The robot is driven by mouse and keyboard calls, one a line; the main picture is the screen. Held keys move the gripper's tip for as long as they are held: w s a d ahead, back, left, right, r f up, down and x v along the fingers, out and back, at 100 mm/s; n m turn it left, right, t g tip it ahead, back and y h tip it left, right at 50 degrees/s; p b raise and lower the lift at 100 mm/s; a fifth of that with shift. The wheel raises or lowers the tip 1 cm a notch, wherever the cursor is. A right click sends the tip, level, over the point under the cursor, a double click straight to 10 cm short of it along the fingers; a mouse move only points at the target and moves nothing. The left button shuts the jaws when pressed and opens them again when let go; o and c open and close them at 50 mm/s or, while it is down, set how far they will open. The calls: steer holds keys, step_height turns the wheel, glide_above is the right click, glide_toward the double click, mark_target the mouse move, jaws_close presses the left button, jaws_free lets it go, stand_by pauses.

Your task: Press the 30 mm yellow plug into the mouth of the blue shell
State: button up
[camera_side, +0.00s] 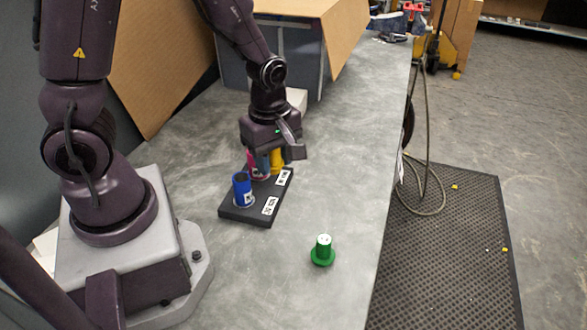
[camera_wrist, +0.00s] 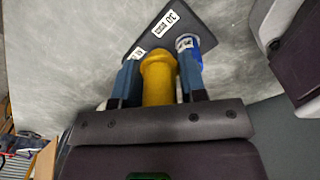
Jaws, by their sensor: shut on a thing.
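The yellow plug (camera_side: 278,162) is held between the two blue fingers of my gripper (camera_side: 270,162), at the far end of the black stand. In the wrist view the plug (camera_wrist: 158,82) is a yellow cylinder with a wider, rounded part towards the fingertips, and my gripper (camera_wrist: 159,66) is shut on it. The blue shell (camera_side: 242,188) stands upright at the stand's near end, its dark mouth facing up. The shell (camera_wrist: 187,43) also shows just beyond one fingertip in the wrist view. I cannot tell whether the plug touches the stand.
The black stand (camera_side: 241,214) carries white number labels. A red-pink shell (camera_side: 252,160) stands on it, partly hidden by my gripper. A green flanged plug (camera_side: 323,251) stands on the grey table to the right. Cardboard and a grey bin (camera_side: 297,60) are behind.

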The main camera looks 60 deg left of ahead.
steer(key=s+a+r+n, duration=0.1)
steer(key=s+a+n, duration=0.3)
steer(key=s+a, duration=0.1)
steer(key=shift+a+r+n, duration=0.2)
steer(key=shift+a+n, duration=0.2)
steer(key=shift+a, duration=0.15)
steer(key=shift+f, duration=2.4)
steer(key=shift+f, duration=1)
steer(key=o, duration=1)
steer(key=shift+r, duration=0.1)
